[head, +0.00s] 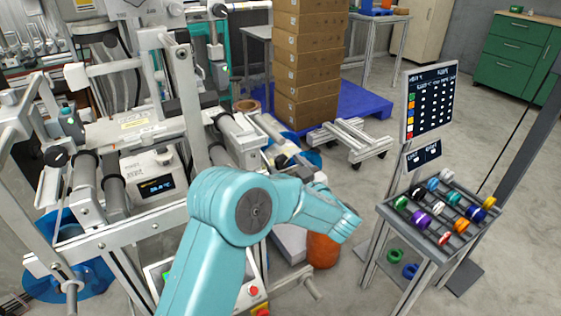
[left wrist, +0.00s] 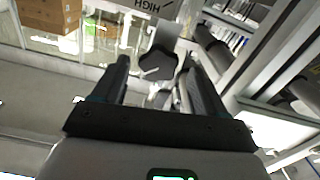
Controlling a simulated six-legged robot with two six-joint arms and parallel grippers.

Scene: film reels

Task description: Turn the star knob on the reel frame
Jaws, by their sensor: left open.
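In the left wrist view, a dark, many-sided piece (left wrist: 160,68) with a pale line across it looks like the star knob. It appears between the two fingers of my left gripper (left wrist: 156,58). The fingers stand apart, one on each side of it, with visible gaps. I cannot tell how far beyond the fingertips it lies. In the head view, my teal left arm reaches up and bends right, and its fingers are not clear there. The metal reel frame (head: 150,130) stands at left. I cannot pick out the star knob on it in the head view. My right gripper is not in view.
A stand with a sloped rack (head: 425,255) of coloured spools and a sign board (head: 428,100) is at right. Stacked cartons (head: 308,65) sit on a blue pallet (head: 362,98) behind. An orange container (head: 322,250) is on the floor past my arm. Open floor lies right of centre.

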